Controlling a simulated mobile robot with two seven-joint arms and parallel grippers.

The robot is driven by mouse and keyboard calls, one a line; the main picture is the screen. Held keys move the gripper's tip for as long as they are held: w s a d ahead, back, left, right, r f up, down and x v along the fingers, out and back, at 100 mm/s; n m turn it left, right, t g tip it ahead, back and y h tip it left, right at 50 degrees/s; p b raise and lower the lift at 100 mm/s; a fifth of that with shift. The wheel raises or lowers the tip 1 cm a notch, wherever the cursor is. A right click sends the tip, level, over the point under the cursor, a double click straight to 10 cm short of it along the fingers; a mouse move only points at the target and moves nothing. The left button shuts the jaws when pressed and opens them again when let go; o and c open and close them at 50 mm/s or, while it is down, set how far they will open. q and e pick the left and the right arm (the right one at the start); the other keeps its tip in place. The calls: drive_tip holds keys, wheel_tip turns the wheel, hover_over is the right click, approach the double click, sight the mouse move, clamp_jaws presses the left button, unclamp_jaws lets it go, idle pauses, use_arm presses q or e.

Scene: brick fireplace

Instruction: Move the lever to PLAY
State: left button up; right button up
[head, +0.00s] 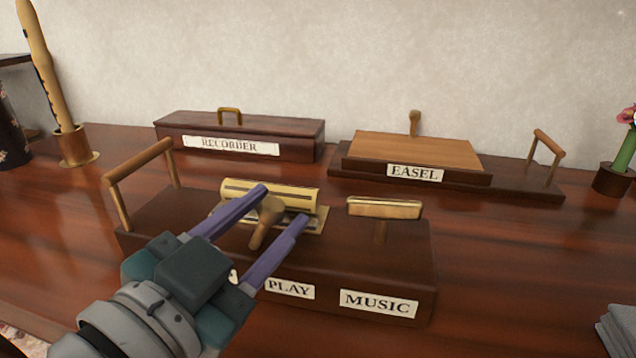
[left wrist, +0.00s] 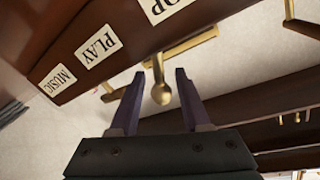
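The lever (head: 268,210) is a brass-coloured stick with a rounded knob, on top of a dark wooden box (head: 345,250). A PLAY label (head: 289,288) is on the box's front; my gripper covers the front left of it. My left gripper (head: 277,203) is open, with one purple finger on each side of the lever. In the left wrist view the lever knob (left wrist: 161,94) sits between the fingertips with gaps on both sides. That view also shows the PLAY label (left wrist: 98,46) and a partly cut-off label ending in "OP" (left wrist: 163,8). My right gripper is not in view.
A brass plate (head: 270,194) stands behind the lever. A brass T-shaped handle (head: 384,208) is at right above the MUSIC label (head: 378,303). A wooden carrying handle (head: 138,162) rises at the box's left. RECORDER (head: 240,128) and EASEL (head: 415,150) boxes stand behind.

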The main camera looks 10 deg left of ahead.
use_arm(q)
drive_tip(key=shift+o, duration=0.7)
drive_tip(key=v, duration=1)
